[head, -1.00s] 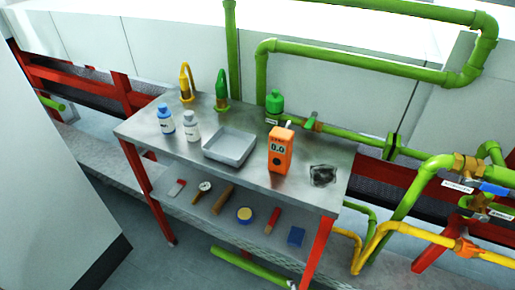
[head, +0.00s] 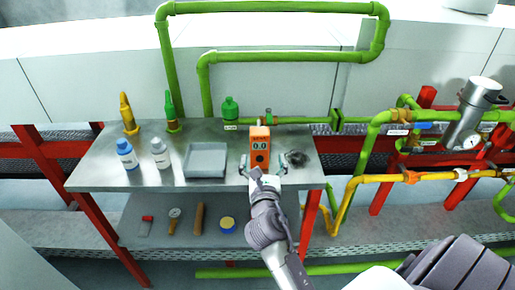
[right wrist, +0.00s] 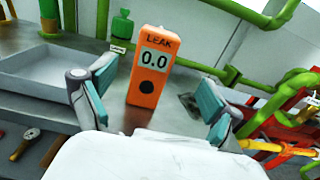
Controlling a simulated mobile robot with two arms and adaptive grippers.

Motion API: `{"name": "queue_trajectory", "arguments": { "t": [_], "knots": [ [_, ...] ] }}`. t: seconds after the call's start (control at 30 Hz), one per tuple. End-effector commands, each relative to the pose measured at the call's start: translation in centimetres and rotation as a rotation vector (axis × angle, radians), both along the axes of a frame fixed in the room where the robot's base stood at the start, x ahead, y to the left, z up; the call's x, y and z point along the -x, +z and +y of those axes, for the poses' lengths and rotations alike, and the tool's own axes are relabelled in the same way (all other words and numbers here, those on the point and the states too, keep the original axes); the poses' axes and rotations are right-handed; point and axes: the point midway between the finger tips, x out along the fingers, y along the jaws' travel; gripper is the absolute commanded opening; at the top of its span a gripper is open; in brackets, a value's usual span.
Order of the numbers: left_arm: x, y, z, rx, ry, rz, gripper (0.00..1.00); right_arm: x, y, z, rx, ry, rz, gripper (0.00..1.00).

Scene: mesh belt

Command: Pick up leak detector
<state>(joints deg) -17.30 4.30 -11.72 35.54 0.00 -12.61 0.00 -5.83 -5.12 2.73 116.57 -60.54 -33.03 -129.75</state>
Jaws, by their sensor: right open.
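The leak detector (head: 260,146) is an orange upright box with a display reading 0.0. It stands on the steel table top (head: 220,181), right of the grey tray. In the right wrist view the leak detector (right wrist: 151,68) shows the word LEAK and a dark round spot below the display. My right gripper (head: 264,164) is open at the table's front edge. In the right wrist view its two teal-padded fingers (right wrist: 157,100) stand to the left and right of the detector, apart from it. My left gripper is not in view.
A grey tray (head: 206,161), two bottles (head: 127,154) and yellow and green nozzle-like items stand to the left. A green bottle (head: 230,108) is behind. A dark mesh patch (head: 299,159) lies to the right. Green pipes (head: 345,120) run behind. Tools lie on the lower shelf (head: 180,235).

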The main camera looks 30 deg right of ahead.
Motion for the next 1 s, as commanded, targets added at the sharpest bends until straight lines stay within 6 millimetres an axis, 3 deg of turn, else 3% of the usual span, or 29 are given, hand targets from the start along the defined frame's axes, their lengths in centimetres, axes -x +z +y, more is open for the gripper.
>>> {"name": "queue_trajectory", "arguments": {
  "t": [0.13, 0.4, 0.7, 1.0],
  "knots": [
    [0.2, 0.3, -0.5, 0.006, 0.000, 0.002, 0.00, -2.5, 0.1, -1.4, -0.002, 0.001, -0.001, 0.90],
    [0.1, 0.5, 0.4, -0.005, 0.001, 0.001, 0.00, -4.3, -0.1, -2.5, -0.004, 0.001, 0.000, 0.90],
    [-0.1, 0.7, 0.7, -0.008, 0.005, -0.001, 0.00, -8.0, -0.3, -4.4, -0.005, 0.001, -0.002, 0.90],
    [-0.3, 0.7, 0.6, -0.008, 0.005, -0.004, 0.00, -8.4, -0.4, -4.7, -0.004, 0.002, 0.000, 0.90]
  ]
}}
